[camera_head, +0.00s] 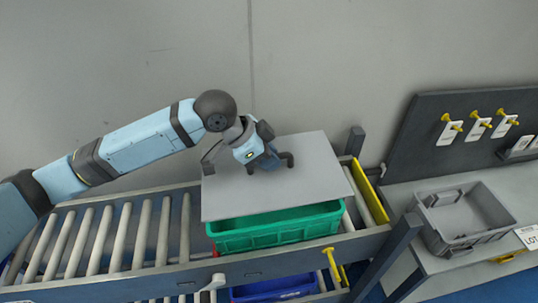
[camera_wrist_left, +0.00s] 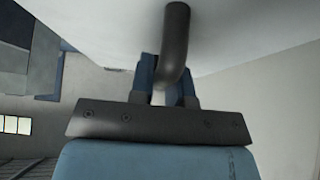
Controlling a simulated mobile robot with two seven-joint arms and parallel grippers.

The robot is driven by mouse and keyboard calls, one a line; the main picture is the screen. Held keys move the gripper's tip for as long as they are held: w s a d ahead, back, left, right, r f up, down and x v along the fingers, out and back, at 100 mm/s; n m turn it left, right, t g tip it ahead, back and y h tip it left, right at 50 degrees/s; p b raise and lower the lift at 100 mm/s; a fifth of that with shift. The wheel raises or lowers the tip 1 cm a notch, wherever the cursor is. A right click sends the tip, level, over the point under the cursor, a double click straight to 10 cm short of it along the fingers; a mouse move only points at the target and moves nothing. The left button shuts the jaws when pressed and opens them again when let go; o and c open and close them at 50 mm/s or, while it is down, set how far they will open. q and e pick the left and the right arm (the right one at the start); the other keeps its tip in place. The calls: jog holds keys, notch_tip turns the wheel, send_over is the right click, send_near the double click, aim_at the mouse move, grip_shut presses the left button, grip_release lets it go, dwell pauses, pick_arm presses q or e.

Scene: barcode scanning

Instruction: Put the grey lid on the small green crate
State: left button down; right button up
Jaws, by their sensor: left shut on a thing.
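The grey lid (camera_head: 322,175) is a flat plate with a dark bar handle (camera_head: 288,158) on top. My left gripper (camera_head: 266,160) is shut on that handle. The small green crate (camera_head: 275,234) stands on the roller conveyor, below the lid; its front wall and part of its rim show, and its inside is mostly hidden. The lid overlaps the crate in the picture and looks slightly turned to it; I cannot tell whether they touch. In the left wrist view the curved handle (camera_wrist_left: 176,35) sits at the gripper's fingers (camera_wrist_left: 163,85), with the lid's pale face (camera_wrist_left: 245,30) behind. My right gripper is not in view.
The conveyor rollers (camera_head: 120,235) are empty to the left. A dark post (camera_head: 355,140) and a yellow plate (camera_head: 370,190) stand right of the lid. A grey bin (camera_head: 470,240) sits on a side bench. A blue crate (camera_head: 275,288) is below the conveyor.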

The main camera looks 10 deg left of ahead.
aim_at(269, 175)
pick_arm(q)
notch_tip(269, 175, down, 2)
jog(key=shift+f+b, duration=0.25)
jog(key=shift+b, duration=0.8)
notch_tip(269, 175, down, 2)
jog(key=b, duration=0.2)
jog(key=shift+f+b, duration=0.2)
jog(key=shift+b, duration=0.2)
jog(key=shift+p, duration=0.45)
jog(key=shift+f, duration=0.2)
jog(key=c, duration=1)
grip_release()
